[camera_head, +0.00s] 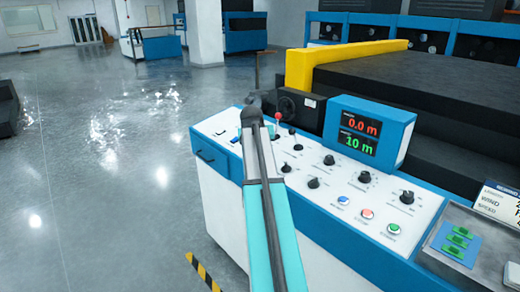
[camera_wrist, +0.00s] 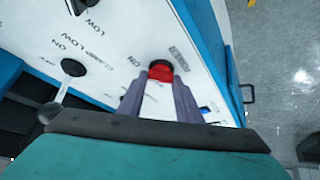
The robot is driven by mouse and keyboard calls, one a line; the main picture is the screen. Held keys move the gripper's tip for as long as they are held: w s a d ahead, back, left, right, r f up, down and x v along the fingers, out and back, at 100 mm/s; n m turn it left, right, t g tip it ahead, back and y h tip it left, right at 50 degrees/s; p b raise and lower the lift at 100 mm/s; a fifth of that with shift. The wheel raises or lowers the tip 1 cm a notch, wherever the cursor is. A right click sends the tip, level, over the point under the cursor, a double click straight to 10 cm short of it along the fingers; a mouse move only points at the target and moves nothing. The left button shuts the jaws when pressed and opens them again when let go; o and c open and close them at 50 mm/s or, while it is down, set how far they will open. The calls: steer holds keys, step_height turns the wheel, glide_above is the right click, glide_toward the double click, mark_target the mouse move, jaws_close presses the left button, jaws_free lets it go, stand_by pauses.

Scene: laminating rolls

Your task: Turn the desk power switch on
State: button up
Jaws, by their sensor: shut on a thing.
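The desk power switch (camera_wrist: 160,66) is a red and black rotary knob on the white panel in the wrist view, with "ON" printed beside it and another label partly readable. My gripper (camera_wrist: 160,82) is shut on this knob, with one grey finger on each side. In the head view my arm reaches over the left end of the control desk (camera_head: 335,178) and hides the switch and my fingertips.
A yellow-edged machine (camera_head: 300,70) stands behind. Floor at left is open.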

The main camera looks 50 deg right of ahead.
steer(key=shift+m, duration=0.3)
steer(key=o, duration=1)
steer(key=shift+o, duration=0.2)
steer(key=shift+a, duration=0.1)
steer(key=v, duration=1.3)
steer(key=shift+a+r+b, duration=0.25)
steer(key=shift+b, duration=0.15)
steer(key=shift+w+a, duration=0.1)
